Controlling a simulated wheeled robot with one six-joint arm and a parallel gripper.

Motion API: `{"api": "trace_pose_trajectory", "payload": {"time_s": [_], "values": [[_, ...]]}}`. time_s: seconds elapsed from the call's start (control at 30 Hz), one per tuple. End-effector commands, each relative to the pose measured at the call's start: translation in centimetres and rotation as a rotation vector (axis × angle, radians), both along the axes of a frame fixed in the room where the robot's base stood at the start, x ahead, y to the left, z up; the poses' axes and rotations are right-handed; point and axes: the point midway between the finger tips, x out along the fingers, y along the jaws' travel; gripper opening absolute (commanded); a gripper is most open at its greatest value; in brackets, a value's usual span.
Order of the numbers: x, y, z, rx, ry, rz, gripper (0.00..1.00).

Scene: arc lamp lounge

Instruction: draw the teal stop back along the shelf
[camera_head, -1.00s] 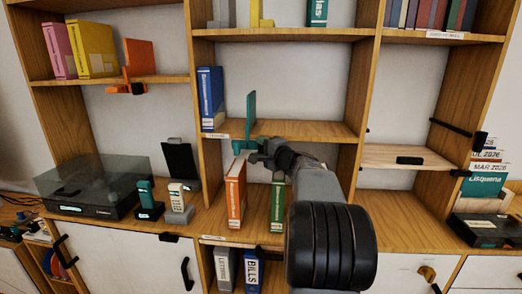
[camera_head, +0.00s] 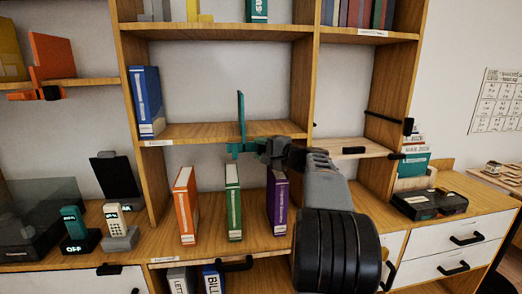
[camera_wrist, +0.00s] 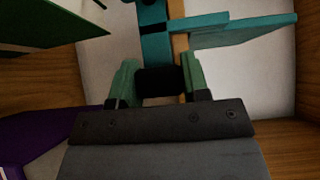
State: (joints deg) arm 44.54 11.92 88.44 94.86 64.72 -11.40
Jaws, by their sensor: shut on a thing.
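The teal stop (camera_head: 241,118) stands upright on the front edge of the middle shelf (camera_head: 200,132), with its clamp part under the edge. It is well to the right of the blue book (camera_head: 146,100), with bare shelf between them. My gripper (camera_head: 262,148) reaches in from the lower right, at the stop's lower right side. In the wrist view the teal stop (camera_wrist: 235,33) is at the top, across the shelf's edge. There my gripper (camera_wrist: 157,78) is shut on the stop's dark tab (camera_wrist: 157,86).
Orange (camera_head: 186,205), green (camera_head: 233,202) and purple (camera_head: 277,200) books stand on the surface below my gripper. The shelf's right upright (camera_head: 307,90) is near my arm. A small pale shelf (camera_head: 350,145) lies beyond it. The shelf right of the stop is empty.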

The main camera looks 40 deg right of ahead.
Motion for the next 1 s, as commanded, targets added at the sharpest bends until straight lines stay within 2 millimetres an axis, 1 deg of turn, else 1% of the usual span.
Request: {"api": "trace_pose_trajectory", "payload": {"time_s": [0.17, 0.2, 0.47, 0.77, 0.87, 1.0], "values": [[0.0, -0.1, 0.2, -0.002, -0.004, -0.003, 0.0], [0.0, -0.2, 0.2, -0.002, -0.004, -0.004, 0.43], [-0.1, -0.2, 0.1, -0.001, -0.003, -0.005, 0.68], [-0.4, -0.3, 0.1, 0.0, -0.002, -0.005, 0.68], [-1.3, -0.7, 0.1, 0.0, -0.002, -0.007, 0.68], [-3.8, -1.6, 0.1, 0.0, -0.002, -0.009, 0.68]]}}
